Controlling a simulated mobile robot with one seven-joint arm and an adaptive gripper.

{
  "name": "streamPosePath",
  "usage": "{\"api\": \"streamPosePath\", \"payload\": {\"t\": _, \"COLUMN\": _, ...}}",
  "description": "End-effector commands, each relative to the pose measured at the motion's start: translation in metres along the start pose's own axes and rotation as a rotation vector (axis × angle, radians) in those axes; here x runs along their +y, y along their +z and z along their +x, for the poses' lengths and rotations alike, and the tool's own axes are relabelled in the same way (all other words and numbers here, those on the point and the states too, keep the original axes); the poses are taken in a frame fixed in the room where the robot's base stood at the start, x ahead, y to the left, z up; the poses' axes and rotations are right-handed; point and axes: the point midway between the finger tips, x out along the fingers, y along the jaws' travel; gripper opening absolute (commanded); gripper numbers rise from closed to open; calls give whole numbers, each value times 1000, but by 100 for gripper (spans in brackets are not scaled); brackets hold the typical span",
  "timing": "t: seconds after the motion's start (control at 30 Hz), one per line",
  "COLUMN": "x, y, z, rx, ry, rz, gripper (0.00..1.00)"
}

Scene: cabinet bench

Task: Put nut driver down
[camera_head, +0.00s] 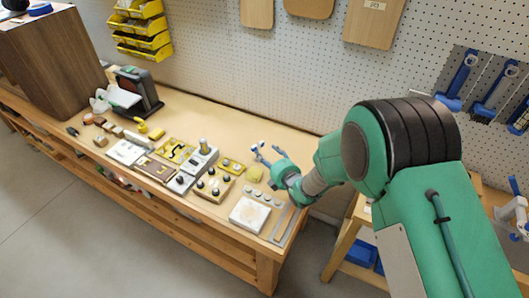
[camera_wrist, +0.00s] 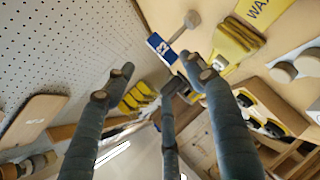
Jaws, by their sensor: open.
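My gripper (camera_head: 264,153) is above the back right part of the bench, its fingers pointing left. In the wrist view my gripper (camera_wrist: 161,77) has its fingers spread apart, with nothing seen between them. I cannot pick out a nut driver for sure in either view.
The wooden bench (camera_head: 222,115) has a bare strip at the back along the pegboard (camera_head: 225,60). Several control boxes, knobs and small parts crowd its front half. A white square plate (camera_head: 249,214) is at the right end. A brown cabinet (camera_head: 45,60) stands far left.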

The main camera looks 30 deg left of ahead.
Motion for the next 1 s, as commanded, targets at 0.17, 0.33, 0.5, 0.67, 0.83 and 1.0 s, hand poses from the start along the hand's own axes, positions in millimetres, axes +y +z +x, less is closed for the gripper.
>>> {"api": "streamPosePath", "payload": {"t": 0.17, "x": 0, "y": 0, "z": -16, "rx": -1, "ry": 0, "rz": 1, "gripper": 55}}
{"api": "streamPosePath", "payload": {"t": 0.33, "x": 0, "y": 1, "z": -23, "rx": -1, "ry": 1, "rz": 1, "gripper": 55}}
{"api": "streamPosePath", "payload": {"t": 0.5, "x": 0, "y": 0, "z": -24, "rx": -1, "ry": 1, "rz": 1, "gripper": 55}}
{"api": "streamPosePath", "payload": {"t": 0.67, "x": 0, "y": 0, "z": -23, "rx": -1, "ry": 0, "rz": 1, "gripper": 55}}
{"api": "streamPosePath", "payload": {"t": 0.83, "x": 0, "y": 0, "z": -23, "rx": 0, "ry": 0, "rz": 1, "gripper": 55}}
{"api": "streamPosePath", "payload": {"t": 1.0, "x": 0, "y": 0, "z": -23, "rx": 0, "ry": 0, "rz": 1, "gripper": 55}}
